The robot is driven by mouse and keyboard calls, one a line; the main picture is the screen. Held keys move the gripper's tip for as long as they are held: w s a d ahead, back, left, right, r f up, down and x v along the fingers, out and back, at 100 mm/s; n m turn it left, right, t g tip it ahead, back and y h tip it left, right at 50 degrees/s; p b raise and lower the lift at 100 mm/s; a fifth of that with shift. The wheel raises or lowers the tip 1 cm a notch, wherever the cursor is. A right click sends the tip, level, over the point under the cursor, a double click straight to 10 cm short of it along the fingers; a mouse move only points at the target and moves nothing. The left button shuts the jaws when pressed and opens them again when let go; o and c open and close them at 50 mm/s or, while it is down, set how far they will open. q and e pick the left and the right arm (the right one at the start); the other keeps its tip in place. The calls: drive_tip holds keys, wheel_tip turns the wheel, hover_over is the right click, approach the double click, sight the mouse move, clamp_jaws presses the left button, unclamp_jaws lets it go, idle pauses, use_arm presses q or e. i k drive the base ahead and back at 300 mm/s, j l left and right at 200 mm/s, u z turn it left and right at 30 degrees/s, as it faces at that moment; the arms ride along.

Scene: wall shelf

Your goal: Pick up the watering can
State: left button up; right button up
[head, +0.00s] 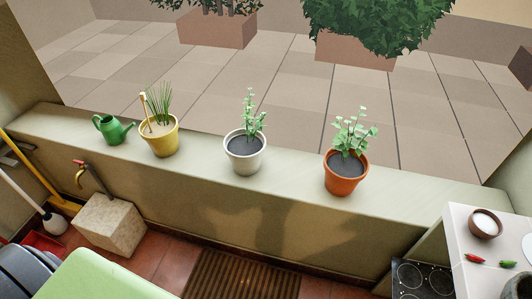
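A green watering can (112,129) stands upright at the left end of a pale ledge (200,165). Its spout points right, towards a yellow pot (161,138) close beside it, and its handle is on the left. Neither of my grippers shows in the head view.
A white pot (243,158) and an orange pot (344,180), both with plants, stand further right on the ledge. Below are a stone block (109,226) with a tap, brooms at left, and a green surface (98,278). A counter (490,250) with a bowl stands at right.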

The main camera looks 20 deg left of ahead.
sight(112, 131)
drive_tip(key=u, duration=1.55)
